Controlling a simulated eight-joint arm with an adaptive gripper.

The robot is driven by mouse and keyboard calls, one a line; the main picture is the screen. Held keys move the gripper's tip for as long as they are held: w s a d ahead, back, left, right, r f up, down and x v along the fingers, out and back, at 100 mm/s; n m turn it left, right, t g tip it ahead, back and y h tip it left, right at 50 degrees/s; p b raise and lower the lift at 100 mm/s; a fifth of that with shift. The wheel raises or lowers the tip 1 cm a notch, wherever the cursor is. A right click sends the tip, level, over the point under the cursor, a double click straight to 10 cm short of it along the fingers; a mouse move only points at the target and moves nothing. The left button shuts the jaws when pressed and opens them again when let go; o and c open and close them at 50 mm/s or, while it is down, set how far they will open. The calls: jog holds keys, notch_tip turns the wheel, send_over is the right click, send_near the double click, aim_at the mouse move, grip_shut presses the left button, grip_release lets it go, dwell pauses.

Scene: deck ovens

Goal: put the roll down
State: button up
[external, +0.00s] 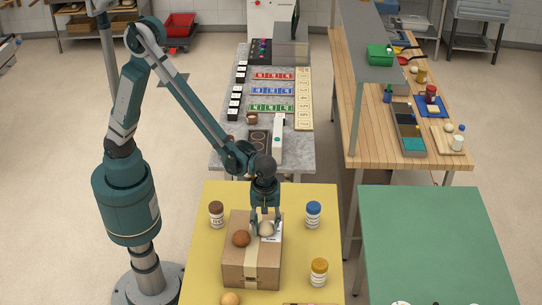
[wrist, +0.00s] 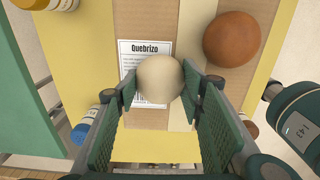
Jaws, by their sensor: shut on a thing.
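A pale, round roll (external: 266,229) is held between the two fingers of my gripper (external: 265,222), which is shut on it. It also shows in the wrist view (wrist: 160,79), between the green finger pads. The roll is over the top of a cardboard box (external: 250,268) on the yellow table; I cannot tell whether it touches the box. A brown roll (external: 241,238) rests on the box top to the left of my gripper, and it shows at the upper right in the wrist view (wrist: 231,39). A printed label reading "Quebrizo" (wrist: 146,60) lies on the box beside the held roll.
On the yellow table (external: 205,270) stand a brown-capped jar (external: 216,214), a blue-capped jar (external: 313,214) and an orange-capped jar (external: 319,272) around the box. Another roll (external: 230,298) lies at the front edge. A green table (external: 430,235) is to the right.

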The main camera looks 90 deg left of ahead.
aim_at(266, 223)
jog(key=shift+f, duration=0.2)
jog(key=o, duration=0.8)
jog(key=shift+r, duration=0.2)
jog(key=shift+r, duration=6)
